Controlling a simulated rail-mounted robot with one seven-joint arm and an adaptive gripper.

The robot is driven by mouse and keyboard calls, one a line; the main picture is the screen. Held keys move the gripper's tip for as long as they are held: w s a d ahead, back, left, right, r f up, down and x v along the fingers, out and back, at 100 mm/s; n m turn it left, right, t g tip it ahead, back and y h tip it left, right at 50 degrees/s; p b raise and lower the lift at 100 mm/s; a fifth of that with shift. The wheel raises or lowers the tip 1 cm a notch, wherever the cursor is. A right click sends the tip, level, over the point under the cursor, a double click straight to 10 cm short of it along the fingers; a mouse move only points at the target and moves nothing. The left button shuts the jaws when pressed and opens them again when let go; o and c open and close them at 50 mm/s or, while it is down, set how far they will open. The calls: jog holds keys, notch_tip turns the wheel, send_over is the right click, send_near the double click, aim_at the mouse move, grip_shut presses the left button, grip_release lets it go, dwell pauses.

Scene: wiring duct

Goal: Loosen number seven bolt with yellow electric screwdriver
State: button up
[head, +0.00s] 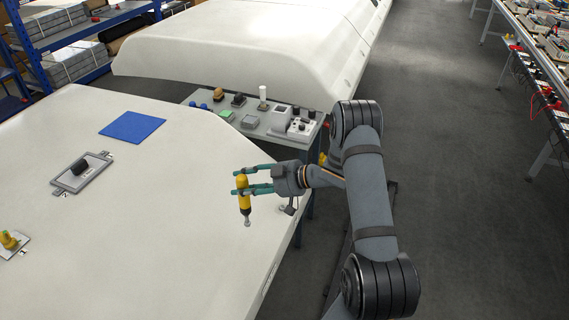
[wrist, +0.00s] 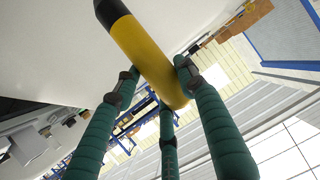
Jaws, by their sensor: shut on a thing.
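My gripper (head: 245,183) has green fingers and is shut on the yellow electric screwdriver (head: 243,200), which has dark bands. The screwdriver is held near upright with its silver tip down, over the right part of the large white panel (head: 140,240). I cannot tell whether the tip touches the surface. In the wrist view the green fingers close around the yellow body of the screwdriver (wrist: 148,60). A small metal fitting (head: 284,209) lies on the panel to the right of the tip. I cannot make out any bolt or the number seven.
A blue mat (head: 132,126), a grey plate with a black handle (head: 80,172) and a yellow-knobbed fitting (head: 10,241) are on the panel. A grey side table (head: 262,130) with several small parts stands behind. The panel's middle is clear.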

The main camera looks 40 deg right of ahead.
jog(key=w+d+f+m+t+h+b, duration=0.1)
jog(key=w+d+m+h+b, duration=0.1)
jog(key=d, duration=1.6)
jog(key=shift+w+d+f+m+t+h, duration=0.2)
jog(key=shift+w+m+t+h, duration=0.3)
jog(key=shift+w, duration=0.65)
jog(key=shift+s, duration=0.1)
jog(key=shift+f+b, duration=1.6)
jog(key=shift+f, duration=1.65)
jog(key=shift+s+a+f, duration=0.15)
jog(key=shift+s+f, duration=0.05)
jog(key=shift+s, duration=0.05)
jog(key=shift+r, duration=0.25)
